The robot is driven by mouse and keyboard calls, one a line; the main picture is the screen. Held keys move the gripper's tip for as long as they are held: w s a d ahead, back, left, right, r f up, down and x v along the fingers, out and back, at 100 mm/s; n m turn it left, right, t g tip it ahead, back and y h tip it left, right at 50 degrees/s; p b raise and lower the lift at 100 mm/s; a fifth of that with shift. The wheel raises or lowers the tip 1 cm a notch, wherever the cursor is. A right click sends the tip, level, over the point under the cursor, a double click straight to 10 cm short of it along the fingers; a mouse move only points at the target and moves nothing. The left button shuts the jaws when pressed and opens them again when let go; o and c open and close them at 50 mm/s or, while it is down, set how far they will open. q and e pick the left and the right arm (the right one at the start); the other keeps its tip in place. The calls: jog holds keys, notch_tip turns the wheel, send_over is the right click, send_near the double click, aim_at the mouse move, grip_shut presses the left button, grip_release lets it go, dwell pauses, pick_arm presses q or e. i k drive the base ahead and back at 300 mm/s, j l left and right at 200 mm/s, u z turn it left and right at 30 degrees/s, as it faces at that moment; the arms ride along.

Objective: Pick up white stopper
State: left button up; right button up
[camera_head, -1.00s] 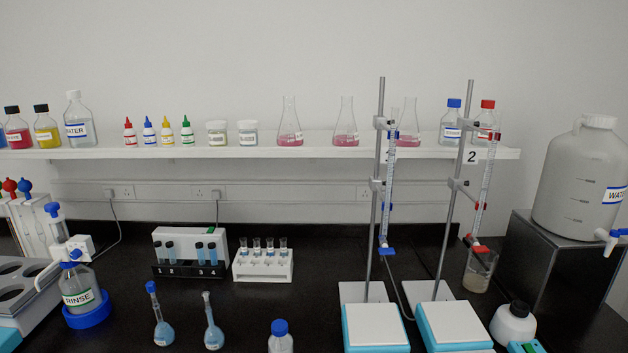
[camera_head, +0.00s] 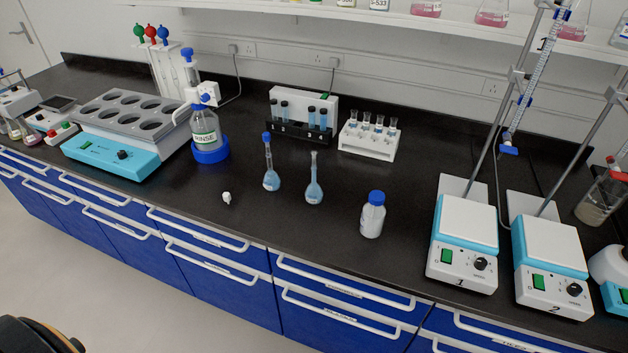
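A small white stopper (camera_head: 227,197) lies on the black bench top, near the front edge, left of the middle. To its right stand two volumetric flasks with pale blue liquid. The left flask (camera_head: 270,167) has a blue stopper in its neck. The right flask (camera_head: 314,181) has no blue stopper on top, and its neck looks open. Neither gripper shows in the view. A dark rounded part with an orange line at the bottom left corner cannot be made out as a gripper.
A blue-capped bottle (camera_head: 373,216) and hotplates (camera_head: 464,227) stand right. Racks (camera_head: 368,139) stand behind. Bench around the stopper is clear.

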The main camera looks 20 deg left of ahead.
aim_at(226, 195)
jog(key=u, duration=1.3)
